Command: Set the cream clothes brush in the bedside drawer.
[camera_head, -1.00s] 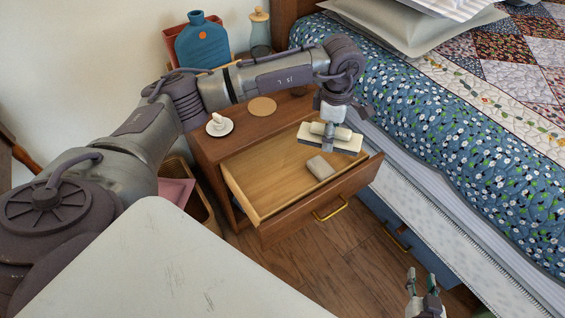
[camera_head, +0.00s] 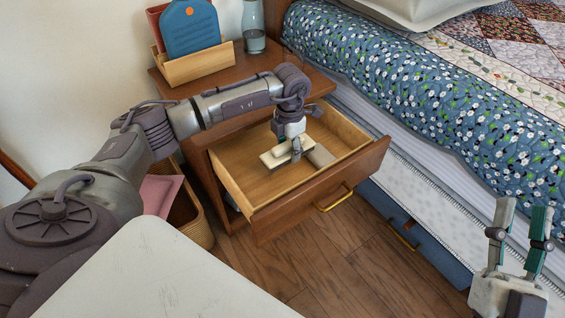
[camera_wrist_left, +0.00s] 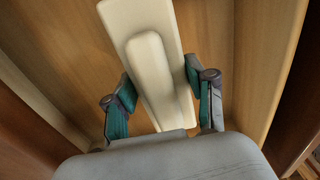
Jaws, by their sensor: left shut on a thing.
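The cream clothes brush (camera_head: 277,156) is held by my left gripper (camera_head: 294,153), inside the outline of the open bedside drawer (camera_head: 258,210). In the left wrist view the brush (camera_wrist_left: 137,20) lies lengthwise between the two green-padded fingers of my left gripper (camera_wrist_left: 165,92), which are shut on it. Wooden drawer surfaces lie around and below it. I cannot tell whether the brush touches the drawer floor. My right gripper (camera_head: 519,235) is at the lower right, fingers spread apart and empty, away from the drawer.
A wooden holder (camera_head: 196,68) with a blue bottle-shaped item and a glass vessel (camera_head: 253,40) stand on the nightstand. The bed (camera_head: 420,130) borders the drawer's right.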

